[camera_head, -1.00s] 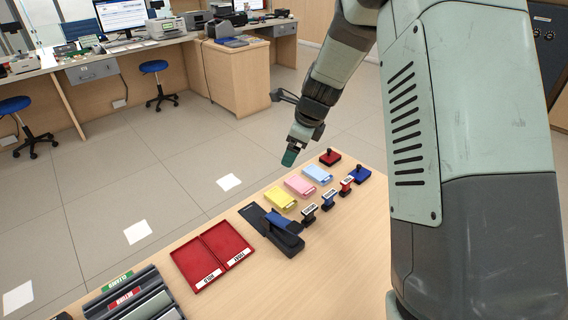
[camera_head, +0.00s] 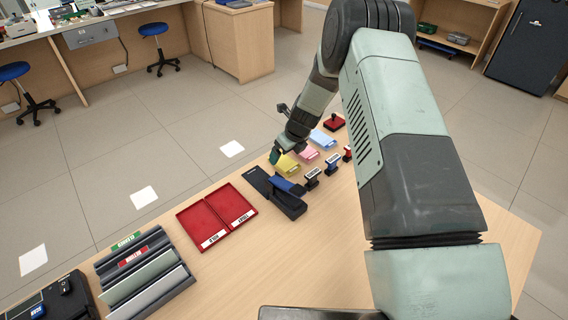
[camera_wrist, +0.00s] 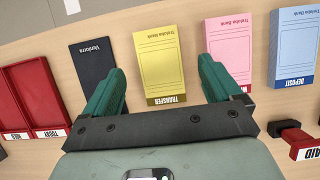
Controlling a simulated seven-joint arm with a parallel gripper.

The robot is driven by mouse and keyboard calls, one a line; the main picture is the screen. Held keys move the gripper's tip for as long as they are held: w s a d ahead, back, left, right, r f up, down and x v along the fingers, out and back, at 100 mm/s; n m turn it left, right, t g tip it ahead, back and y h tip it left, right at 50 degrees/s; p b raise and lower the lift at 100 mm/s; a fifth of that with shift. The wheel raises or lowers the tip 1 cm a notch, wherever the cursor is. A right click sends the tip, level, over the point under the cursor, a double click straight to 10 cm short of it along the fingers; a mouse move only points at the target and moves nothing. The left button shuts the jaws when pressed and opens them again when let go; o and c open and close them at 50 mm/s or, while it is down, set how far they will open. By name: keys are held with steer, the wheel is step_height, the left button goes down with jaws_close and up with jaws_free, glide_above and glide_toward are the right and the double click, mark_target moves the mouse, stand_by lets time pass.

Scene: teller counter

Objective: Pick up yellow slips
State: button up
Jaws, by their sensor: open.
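The yellow slips (camera_wrist: 160,62) form a pad marked TRANSFER that lies on the counter. In the wrist view the pad is between the two green fingers of my gripper (camera_wrist: 163,88), with a gap on both sides. My gripper is open and empty. In the head view the yellow slips (camera_head: 287,165) show beside the lowered gripper (camera_head: 279,156), which partly covers them. Whether the fingertips touch the counter is not clear.
Pink slips (camera_wrist: 230,55) and blue slips (camera_wrist: 293,45) lie to the right of the yellow pad. A red tray (camera_head: 217,216), a stapler-like device (camera_head: 287,192) and several stamps (camera_head: 332,163) stand nearby.

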mark_target(282, 159)
steer(key=shift+x, duration=1.75)
steer(key=shift+s+f, duration=0.1)
steer(key=c, duration=1.2)
